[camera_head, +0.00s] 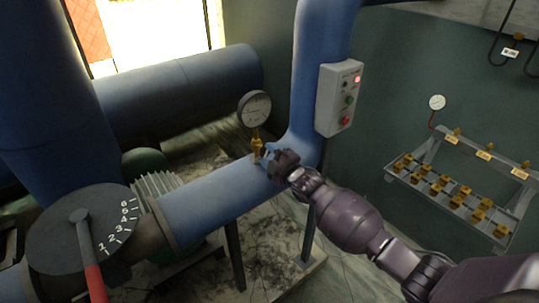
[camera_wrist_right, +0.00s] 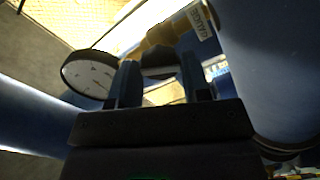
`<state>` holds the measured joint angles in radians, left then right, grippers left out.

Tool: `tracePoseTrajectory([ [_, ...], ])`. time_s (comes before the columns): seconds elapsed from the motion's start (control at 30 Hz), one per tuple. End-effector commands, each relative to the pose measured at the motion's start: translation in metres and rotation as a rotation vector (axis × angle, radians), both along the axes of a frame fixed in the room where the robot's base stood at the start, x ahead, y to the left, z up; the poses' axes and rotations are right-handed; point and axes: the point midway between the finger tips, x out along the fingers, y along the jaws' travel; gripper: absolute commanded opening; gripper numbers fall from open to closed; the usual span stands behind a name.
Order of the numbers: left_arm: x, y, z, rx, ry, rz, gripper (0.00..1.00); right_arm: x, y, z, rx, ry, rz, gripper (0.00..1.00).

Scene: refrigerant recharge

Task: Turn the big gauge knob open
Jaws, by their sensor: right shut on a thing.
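The big gauge (camera_head: 254,108) has a round white dial and stands on the blue pipe, with a yellow valve body (camera_head: 257,146) under it. My right gripper (camera_head: 268,154) is at this valve, just above the pipe. In the right wrist view, the gauge (camera_wrist_right: 90,73) is tilted at the left. The two fingers of my right gripper (camera_wrist_right: 157,72) are on either side of a dark knob (camera_wrist_right: 158,61), shut on it. A yellow fitting with a label (camera_wrist_right: 182,28) lies behind the knob. The knob is mostly hidden by the gripper in the head view. My left gripper is not in view.
A grey control box (camera_head: 338,98) with lit buttons is on the upright blue pipe. A large dial with a red-handled lever (camera_head: 80,230) is at the lower left. A rack of yellow valves (camera_head: 460,190) with a small gauge (camera_head: 437,102) is on the right wall.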

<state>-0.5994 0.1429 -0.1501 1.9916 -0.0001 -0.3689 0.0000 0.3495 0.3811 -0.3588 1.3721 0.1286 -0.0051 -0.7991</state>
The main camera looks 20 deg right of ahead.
Motion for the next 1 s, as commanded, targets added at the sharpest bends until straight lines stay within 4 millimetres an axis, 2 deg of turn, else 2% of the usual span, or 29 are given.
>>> tracePoseTrajectory([
  [0.37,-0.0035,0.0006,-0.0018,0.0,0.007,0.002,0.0,0.0013,-0.0008,0.0041,-0.036,-0.022,0.0,0.15],
  [0.67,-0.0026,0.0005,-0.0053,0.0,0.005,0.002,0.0,0.0013,-0.0007,0.0039,-0.317,-0.125,0.0,0.15],
  [0.7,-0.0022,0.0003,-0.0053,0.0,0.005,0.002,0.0,0.0013,-0.0006,0.004,-0.338,-0.132,0.0,0.45],
  [0.8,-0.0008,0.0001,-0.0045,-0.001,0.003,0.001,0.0,0.0012,-0.0006,0.0039,-0.331,-0.128,0.0,0.6],
  [0.83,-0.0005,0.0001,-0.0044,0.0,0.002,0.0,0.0,0.0011,-0.0006,0.0036,-0.331,-0.127,0.0,0.63],
  [1.0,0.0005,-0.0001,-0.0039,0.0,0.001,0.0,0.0,0.0007,-0.0004,0.0023,-0.329,-0.124,0.0,0.63],
])
